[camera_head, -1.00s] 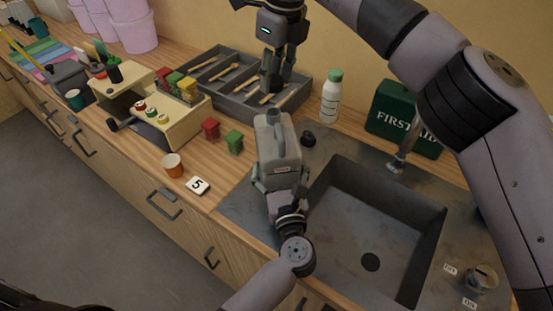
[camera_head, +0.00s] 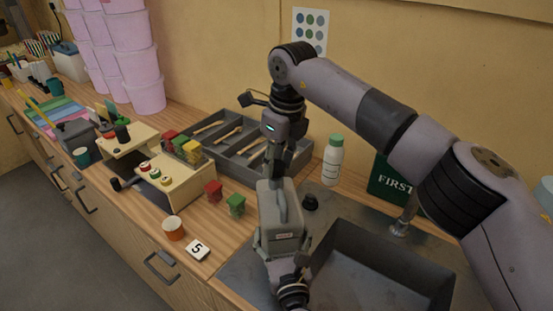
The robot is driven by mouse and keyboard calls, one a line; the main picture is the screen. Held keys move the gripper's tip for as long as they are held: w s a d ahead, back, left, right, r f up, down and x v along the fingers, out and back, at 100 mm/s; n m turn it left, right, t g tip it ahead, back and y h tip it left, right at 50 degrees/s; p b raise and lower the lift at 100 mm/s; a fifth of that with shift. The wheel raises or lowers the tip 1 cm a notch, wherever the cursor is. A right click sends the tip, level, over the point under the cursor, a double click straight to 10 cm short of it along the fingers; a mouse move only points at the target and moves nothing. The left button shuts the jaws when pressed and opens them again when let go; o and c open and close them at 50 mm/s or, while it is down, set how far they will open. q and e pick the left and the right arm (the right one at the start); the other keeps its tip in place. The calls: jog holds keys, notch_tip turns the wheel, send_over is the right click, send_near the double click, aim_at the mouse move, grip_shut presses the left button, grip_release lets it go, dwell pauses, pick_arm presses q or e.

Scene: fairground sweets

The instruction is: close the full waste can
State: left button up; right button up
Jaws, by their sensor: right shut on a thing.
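The waste can (camera_head: 281,235) is a grey canister with a handle on top and a small label. It stands upright at the sink's left edge. My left gripper (camera_head: 284,250) comes from below with its fingers around the can's sides. My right gripper (camera_head: 275,172) points down just above and behind the can's top. It is shut on a small dark thing, seemingly a cap, mostly hidden between the fingers. I cannot tell whether this touches the can. The can's opening is not clearly seen.
A black knobbed stopper (camera_head: 310,202) lies right of the can. A white bottle with a green cap (camera_head: 332,161) and a green first-aid box (camera_head: 387,180) stand behind. A grey divided tray (camera_head: 222,151) is at the back. The sink (camera_head: 385,268) opens at right.

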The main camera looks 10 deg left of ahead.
pick_arm(q)
jog(key=shift+r, duration=0.1)
pick_arm(e)
jog(key=shift+f, duration=0.85)
jog(key=shift+f, duration=0.6)
pick_arm(q)
grip_shut()
pick_arm(e)
jog(key=m, duration=0.5)
jog(key=shift+a+t, duration=0.1)
jog(key=shift+t, duration=0.3)
jog(key=m+h, duration=0.1)
jog(key=m, duration=0.5)
jog(key=shift+a+m, duration=0.1)
jog(key=shift+m, duration=0.3)
jog(key=m+h, duration=0.1)
jog(key=m, duration=0.6)
jog(key=m+h, duration=0.1)
jog(key=m, duration=0.4)
jog(key=shift+w, duration=0.1)
